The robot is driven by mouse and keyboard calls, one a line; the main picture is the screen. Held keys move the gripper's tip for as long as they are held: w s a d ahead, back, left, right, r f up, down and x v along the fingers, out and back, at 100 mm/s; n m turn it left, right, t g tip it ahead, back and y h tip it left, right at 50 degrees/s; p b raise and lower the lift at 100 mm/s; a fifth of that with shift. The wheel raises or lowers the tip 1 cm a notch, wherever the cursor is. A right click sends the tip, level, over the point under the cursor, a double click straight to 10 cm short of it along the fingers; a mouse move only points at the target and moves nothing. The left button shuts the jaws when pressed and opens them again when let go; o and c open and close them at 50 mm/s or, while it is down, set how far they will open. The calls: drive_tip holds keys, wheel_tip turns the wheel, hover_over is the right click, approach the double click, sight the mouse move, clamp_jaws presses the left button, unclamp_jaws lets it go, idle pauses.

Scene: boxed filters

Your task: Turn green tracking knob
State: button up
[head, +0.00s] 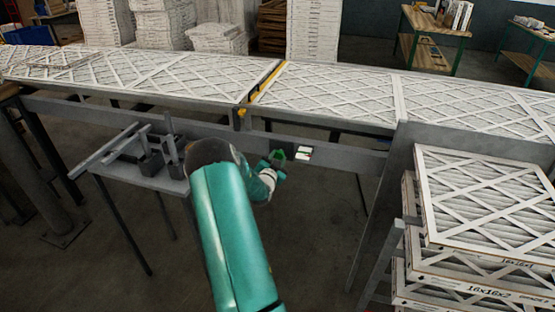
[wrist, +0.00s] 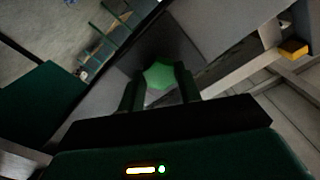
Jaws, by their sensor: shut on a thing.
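The green tracking knob (wrist: 158,75) shows in the wrist view between the two dark fingers of my gripper (wrist: 159,88). The fingers are shut on it from both sides. In the head view the knob (head: 278,154) is a small green shape on the side rail of the conveyor, at my gripper (head: 274,160). My teal arm reaches up to it from the bottom middle. The fingers partly cover the knob, and its turn angle cannot be told.
A white label plate (head: 304,152) sits on the rail right of the knob. Boxed filters (head: 330,95) lie along the conveyor above. A small grey stand (head: 150,180) with upright parts is at left. Stacked filters (head: 490,200) stand at right.

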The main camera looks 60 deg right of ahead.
drive_tip(key=n, duration=0.9)
drive_tip(key=shift+n, duration=0.3)
idle(0.5)
drive_tip(key=o, duration=1)
drive_tip(key=shift+a, duration=0.1)
drive_tip(key=s+a, duration=0.2)
drive_tip(key=a, duration=1.1)
drive_tip(key=shift+a, duration=0.3)
